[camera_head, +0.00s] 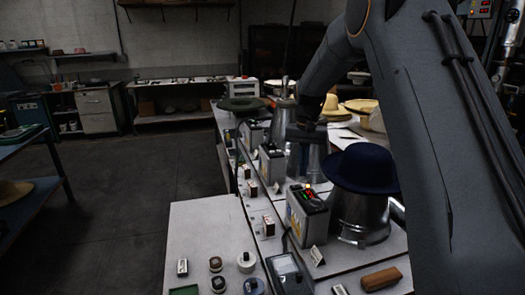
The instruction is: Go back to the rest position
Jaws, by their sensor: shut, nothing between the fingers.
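My arm comes down from the upper right, and my gripper (305,136) is a dark shape over the middle of the press table (222,218). It is shut and empty, in front of a metal hat form (308,164). Its fingertips are small and hard to make out. A navy felt hat (362,168) sits on the nearest metal form (358,213), to the right of and nearer than my gripper. A control box (307,216) with red and green lights stands to the left of that form. My arm hides part of the table's right side.
More control boxes (272,164) and hat forms stand farther along the table. A dark hat (241,104) and a straw hat (331,105) are behind. Small items and a brown block (381,279) lie at the near end. The floor (130,185) at left is open.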

